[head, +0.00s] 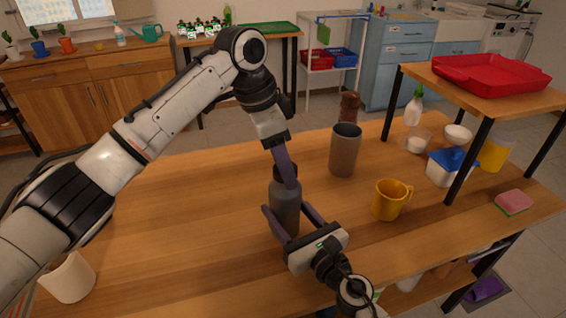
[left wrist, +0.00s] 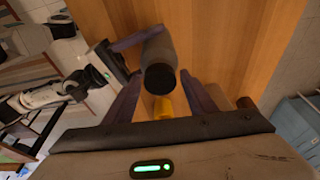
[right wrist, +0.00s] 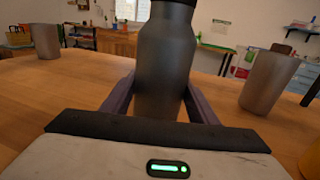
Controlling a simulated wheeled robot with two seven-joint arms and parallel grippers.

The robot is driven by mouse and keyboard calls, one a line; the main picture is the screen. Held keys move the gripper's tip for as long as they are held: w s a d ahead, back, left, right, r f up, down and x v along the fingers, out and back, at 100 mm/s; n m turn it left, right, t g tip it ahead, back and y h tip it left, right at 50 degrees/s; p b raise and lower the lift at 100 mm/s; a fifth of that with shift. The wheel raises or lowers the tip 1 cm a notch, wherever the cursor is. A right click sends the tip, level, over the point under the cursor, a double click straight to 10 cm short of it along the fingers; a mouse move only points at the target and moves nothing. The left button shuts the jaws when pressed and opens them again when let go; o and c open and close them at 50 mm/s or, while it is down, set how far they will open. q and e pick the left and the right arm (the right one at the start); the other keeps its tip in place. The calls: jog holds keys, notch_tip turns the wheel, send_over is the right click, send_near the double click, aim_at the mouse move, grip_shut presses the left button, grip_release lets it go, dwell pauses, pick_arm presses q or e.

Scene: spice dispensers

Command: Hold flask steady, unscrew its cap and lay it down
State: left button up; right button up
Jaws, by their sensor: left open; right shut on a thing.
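A dark grey flask (head: 284,208) stands upright on the wooden table. My right gripper (head: 289,212) is shut on its body from the front, one finger on each side; the flask also fills the middle of the right wrist view (right wrist: 164,75). The flask's black cap sits on top; it shows as a dark disc in the left wrist view (left wrist: 160,79) and at the top edge of the right wrist view (right wrist: 175,4). My left gripper (left wrist: 160,88) points down above the flask, open, with its fingers on either side of the cap and gaps between. In the head view its fingers partly cover the cap.
A tall grey-brown cup (head: 344,152) and a yellow mug (head: 389,201) stand right of the flask. A white cup (head: 69,278) is at the front left. A raised shelf with a red tray (head: 490,76) stands at right. The table left of the flask is clear.

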pick_arm(q)
jog(key=m+g, duration=0.1)
jog(key=m, duration=0.3)
jog(key=shift+w+d, duration=0.1)
jog(key=shift+w, duration=0.05)
jog(key=m+g, duration=0.1)
jog(key=m, duration=0.4)
jog(key=shift+c, duration=0.5)
jog(key=c, duration=1)
jog(key=n+t, duration=0.1)
jog(key=n, duration=0.4)
jog(key=n+t, duration=0.1)
jog(key=n, duration=0.3)
